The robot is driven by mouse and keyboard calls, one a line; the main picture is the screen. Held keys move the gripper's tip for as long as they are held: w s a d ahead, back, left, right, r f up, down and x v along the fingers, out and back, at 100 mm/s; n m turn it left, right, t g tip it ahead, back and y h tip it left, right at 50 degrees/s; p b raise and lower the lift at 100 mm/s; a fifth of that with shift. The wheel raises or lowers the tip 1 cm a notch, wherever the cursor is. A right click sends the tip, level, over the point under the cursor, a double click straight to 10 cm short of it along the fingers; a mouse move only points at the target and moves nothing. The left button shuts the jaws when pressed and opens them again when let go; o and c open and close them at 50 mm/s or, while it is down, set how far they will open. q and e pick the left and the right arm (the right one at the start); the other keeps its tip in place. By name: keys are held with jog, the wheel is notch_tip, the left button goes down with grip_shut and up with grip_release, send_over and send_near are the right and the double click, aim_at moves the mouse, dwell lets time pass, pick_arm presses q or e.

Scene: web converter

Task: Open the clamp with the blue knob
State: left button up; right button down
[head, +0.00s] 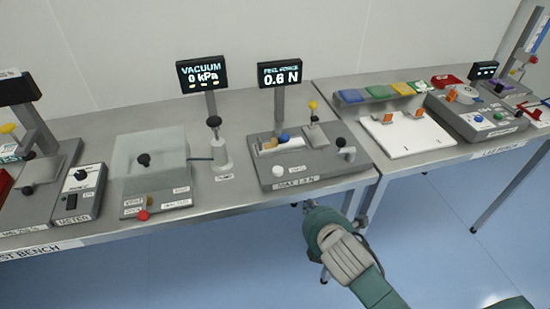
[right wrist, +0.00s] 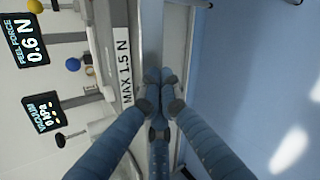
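The blue knob (head: 284,138) is a small ball on the grey peel-force fixture (head: 318,172), on a pale bar near its middle. It also shows in the right wrist view (right wrist: 73,64), left of the fingers. Whether its clamp is open or shut is too small to tell. My right gripper (head: 309,204) is at the bench's front edge, in front of the fixture and apart from the knob. In the right wrist view its fingertips (right wrist: 160,76) meet with nothing visible between them. My left gripper is not in view.
On the fixture a yellow knob (head: 313,105) and a black knob (head: 340,142) stand near the blue one. The peel force display (head: 280,74) reads 0.6 N behind. The vacuum box (head: 150,160) is left; a white plate (head: 408,135) is right.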

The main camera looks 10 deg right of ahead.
jog(key=w+r+n+t, duration=0.1)
jog(key=w+r+n, duration=0.1)
jog(key=n, duration=0.1)
jog(key=w+a+r+n+t, duration=0.1)
jog(key=w+r+n, duration=0.1)
jog(key=r+n, duration=0.1)
jog(key=w+r+n+t, duration=0.1)
jog(key=w+r+n, duration=0.1)
jog(key=n, duration=0.1)
jog(key=shift+a+r+y, duration=0.35)
jog(key=shift+r+y, duration=0.05)
jog(key=shift+w+a+r+n, duration=0.15)
jog(key=shift+r+n, duration=0.1)
jog(key=shift+n, duration=0.15)
jog(key=shift+a+r, duration=0.1)
jog(key=shift+r, duration=0.05)
jog(key=shift+w, duration=0.1)
jog(key=p+x, duration=0.1)
jog(key=x, duration=0.9)
jog(key=shift+r, duration=0.1)
